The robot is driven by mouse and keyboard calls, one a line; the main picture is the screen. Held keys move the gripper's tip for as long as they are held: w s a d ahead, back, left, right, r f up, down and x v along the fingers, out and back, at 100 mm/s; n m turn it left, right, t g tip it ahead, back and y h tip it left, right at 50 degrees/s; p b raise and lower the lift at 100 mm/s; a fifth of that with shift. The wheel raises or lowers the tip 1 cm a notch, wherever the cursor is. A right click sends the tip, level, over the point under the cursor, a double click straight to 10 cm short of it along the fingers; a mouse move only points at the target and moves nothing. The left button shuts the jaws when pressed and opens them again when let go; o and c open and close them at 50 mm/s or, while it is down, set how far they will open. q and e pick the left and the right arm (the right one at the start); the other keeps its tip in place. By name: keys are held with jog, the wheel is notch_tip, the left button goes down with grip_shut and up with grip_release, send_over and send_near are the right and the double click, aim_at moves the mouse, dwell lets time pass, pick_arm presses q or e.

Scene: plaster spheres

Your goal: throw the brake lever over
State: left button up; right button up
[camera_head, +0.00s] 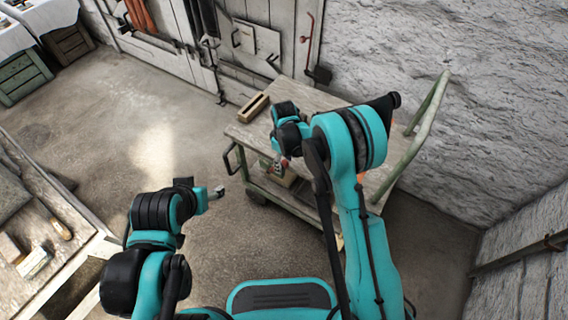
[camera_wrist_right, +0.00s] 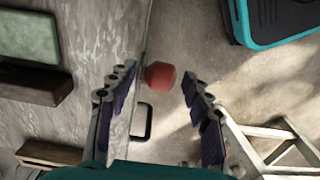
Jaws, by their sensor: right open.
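The brake lever shows as a red rounded knob (camera_wrist_right: 160,75) beside the edge of the cart (camera_head: 245,131) in the right wrist view. Its shaft is hidden in that view. My right gripper (camera_wrist_right: 155,100) is open, with one finger on each side of the knob in the picture; I see no contact. In the head view my right gripper (camera_head: 279,166) is at the near side of the cart, small and partly hidden by my arm. My left gripper (camera_head: 216,193) is left of the cart over the floor; its jaw state is unclear.
The cart has a black loop handle (camera_head: 231,160) on its left end and a green push bar (camera_head: 430,105) at right. A wooden block (camera_head: 253,107) lies on its top. A workbench (camera_head: 55,220) stands at left. Floor (camera_head: 110,125) between them is clear.

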grip_shut()
jog(key=w+a+r+g+h, duration=0.2)
jog(key=w+a+g+h, duration=0.1)
jog(key=a, duration=0.4)
jog(key=shift+w+a+h+p, duration=0.3)
jog(key=shift+w+h, duration=0.4)
jog(key=shift+w, duration=0.35)
grip_release()
jog(key=shift+a, duration=0.1)
notch_tip(320, 180, up, 10)
